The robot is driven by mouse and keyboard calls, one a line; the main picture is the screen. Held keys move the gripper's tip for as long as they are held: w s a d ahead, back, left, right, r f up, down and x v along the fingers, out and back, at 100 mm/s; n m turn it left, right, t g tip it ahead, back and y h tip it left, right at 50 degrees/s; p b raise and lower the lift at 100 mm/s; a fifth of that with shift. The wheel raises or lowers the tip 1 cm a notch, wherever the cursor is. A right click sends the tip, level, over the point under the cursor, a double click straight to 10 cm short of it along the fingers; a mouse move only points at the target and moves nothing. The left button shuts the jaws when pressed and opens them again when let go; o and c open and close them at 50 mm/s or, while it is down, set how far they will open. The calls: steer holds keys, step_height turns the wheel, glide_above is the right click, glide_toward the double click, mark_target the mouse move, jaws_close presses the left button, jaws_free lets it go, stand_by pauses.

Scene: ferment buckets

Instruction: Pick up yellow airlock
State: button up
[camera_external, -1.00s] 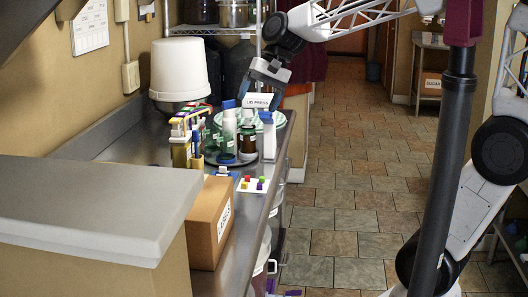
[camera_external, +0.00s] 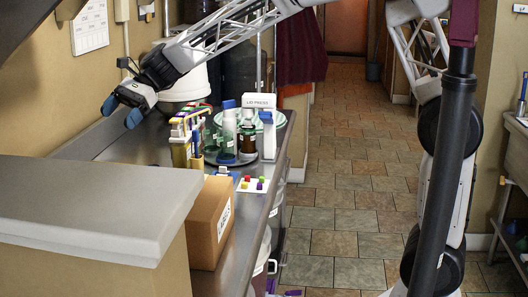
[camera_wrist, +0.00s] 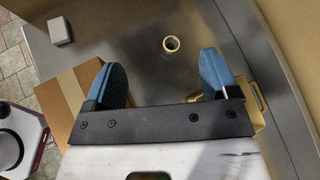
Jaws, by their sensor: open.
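My gripper (camera_external: 121,112) is open and empty, above the back of the steel counter near the wall. In the wrist view its blue fingertips (camera_wrist: 161,80) are spread apart. A small pale-yellow round piece with a dark hole (camera_wrist: 171,43) lies on bare counter beyond the gap between the fingers, apart from them. It may be the yellow airlock, but I cannot tell; it does not show in the external view. A yellowish object (camera_wrist: 245,95) beside the right finger is partly hidden by my gripper. A rack with yellow and other coloured tops (camera_external: 186,122) stands on the counter.
A cardboard box (camera_external: 209,222) stands at the counter's front edge, left in the wrist view (camera_wrist: 66,87). A small grey block (camera_wrist: 60,30) lies near it. The wall (camera_external: 55,110) is close to my gripper.

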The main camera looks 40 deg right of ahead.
steer(key=w+a+f+m+g+y, duration=0.1)
steer(key=w+a+f+m, duration=0.15)
steer(key=a, duration=0.85)
steer(key=f, duration=2.5)
steer(key=shift+s+a, duration=0.15)
steer(key=shift+a, duration=0.15)
steer(key=shift+a+y, duration=0.1)
steer(key=shift+y, duration=0.2)
steer(key=shift+x, duration=1.25)
steer(key=shift+f, duration=0.1)
steer(key=shift+x, duration=2.55)
steer(key=shift+c, duration=0.3)
